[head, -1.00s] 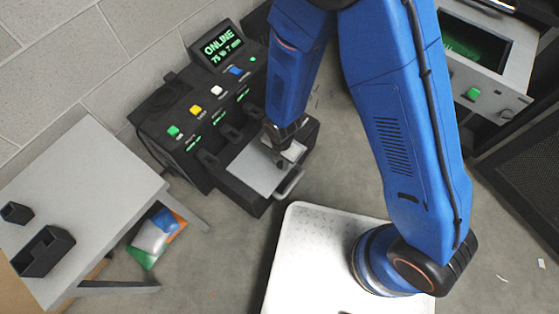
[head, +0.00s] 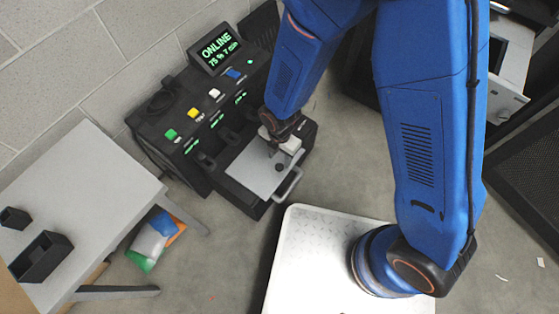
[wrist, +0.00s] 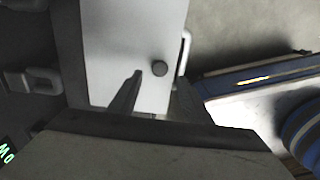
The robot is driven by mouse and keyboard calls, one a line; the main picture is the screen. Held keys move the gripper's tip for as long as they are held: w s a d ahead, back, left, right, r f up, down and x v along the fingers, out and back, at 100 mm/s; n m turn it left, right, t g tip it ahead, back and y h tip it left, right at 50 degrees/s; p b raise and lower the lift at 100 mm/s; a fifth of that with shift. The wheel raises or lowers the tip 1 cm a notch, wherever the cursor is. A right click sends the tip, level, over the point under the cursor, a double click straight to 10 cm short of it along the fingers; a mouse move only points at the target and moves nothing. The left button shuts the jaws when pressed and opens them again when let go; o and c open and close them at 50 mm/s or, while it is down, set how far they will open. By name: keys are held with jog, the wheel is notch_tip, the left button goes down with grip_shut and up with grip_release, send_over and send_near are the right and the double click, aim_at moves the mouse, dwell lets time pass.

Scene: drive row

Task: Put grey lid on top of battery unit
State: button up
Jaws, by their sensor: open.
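The light grey lid (head: 250,170) lies flat on top of the black battery unit (head: 236,196), at its front right end. My gripper (head: 272,153) is open and empty just above the lid, close to the knob. Part of the lid is hidden behind my gripper.
A metal handle (head: 290,185) sticks out at the unit's front right. The unit's lit screen (head: 218,47) reads ONLINE. A grey table (head: 80,185) with two black holders stands at left, with coloured bags (head: 155,240) below. Concrete floor is clear between table and unit.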

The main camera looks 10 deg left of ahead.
notch_tip(320, 180, up, 6)
dwell(0.4)
jog(key=w+d+r+m+t+y, duration=0.1)
jog(key=w+d+r+m, duration=0.3)
jog(key=d+r+m, duration=0.5)
jog(key=w+d+r+m+t, duration=0.1)
jog(key=w+d+r+m, duration=0.4)
jog(key=d+r, duration=0.65)
jog(key=s+d+r+m+t, duration=0.1)
jog(key=s+d+r+m, duration=0.5)
jog(key=d+m, duration=0.2)
jog(key=s+d+r+m+t+h, duration=0.1)
jog(key=s+d+r+m, duration=0.5)
jog(key=d+m, duration=0.3)
jog(key=shift+s+d+r+t, duration=0.4)
jog(key=shift+s+d, duration=0.25)
jog(key=shift+d, duration=0.45)
